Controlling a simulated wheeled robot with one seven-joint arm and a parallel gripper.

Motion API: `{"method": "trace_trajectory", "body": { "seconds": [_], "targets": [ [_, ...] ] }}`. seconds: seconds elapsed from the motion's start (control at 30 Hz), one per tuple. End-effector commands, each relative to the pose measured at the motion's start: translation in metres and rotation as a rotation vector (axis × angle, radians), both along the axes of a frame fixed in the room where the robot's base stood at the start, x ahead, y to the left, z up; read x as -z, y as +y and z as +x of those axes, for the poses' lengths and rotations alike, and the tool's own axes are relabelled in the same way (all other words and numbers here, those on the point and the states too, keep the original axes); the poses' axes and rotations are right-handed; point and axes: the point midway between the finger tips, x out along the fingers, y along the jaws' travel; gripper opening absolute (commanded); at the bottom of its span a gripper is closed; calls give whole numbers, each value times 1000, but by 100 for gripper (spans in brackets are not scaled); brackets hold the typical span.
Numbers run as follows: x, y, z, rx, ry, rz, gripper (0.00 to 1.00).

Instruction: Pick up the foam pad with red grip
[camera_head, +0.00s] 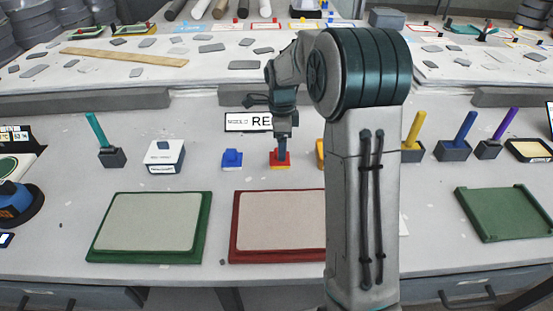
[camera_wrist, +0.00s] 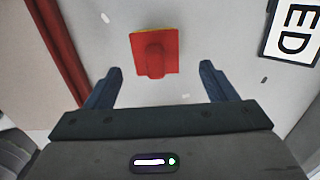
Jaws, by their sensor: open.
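The foam pad with red grip (camera_head: 281,163) sits on the bench behind the red-framed mould, with a thin yellow edge showing under its red top. It also shows in the wrist view (camera_wrist: 155,54), ahead of the fingertips and roughly centred between them. My gripper (camera_head: 281,143) points down close above the pad in the head view. In the wrist view my gripper (camera_wrist: 160,70) has its two dark blue fingers spread wide, with nothing between them. The fingers appear apart from the pad. The exact height above it is hard to tell.
A blue-gripped pad (camera_head: 232,159) stands to the left and a yellow item (camera_head: 321,154) to the right, partly behind my arm. The red-framed mould (camera_head: 233,256) lies in front, with a green-framed mould (camera_head: 99,254) beside it. A sign (camera_head: 238,122) stands behind the pad.

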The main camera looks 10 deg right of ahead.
Motion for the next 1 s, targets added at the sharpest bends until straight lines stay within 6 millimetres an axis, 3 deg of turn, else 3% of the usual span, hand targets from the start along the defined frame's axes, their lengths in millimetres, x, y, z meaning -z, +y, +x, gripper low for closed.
{"method": "trace_trajectory", "body": {
  "seconds": [0.3,0.6,0.63,0.8,1.0],
  "targets": [
    [43,5,-3,-1,1,0,78],
    [49,5,-2,-2,-1,0,78],
    [49,5,-2,-2,-1,0,75],
    [49,5,-2,-2,-1,0,29],
    [49,5,-2,-2,-2,0,29]
  ]
}}
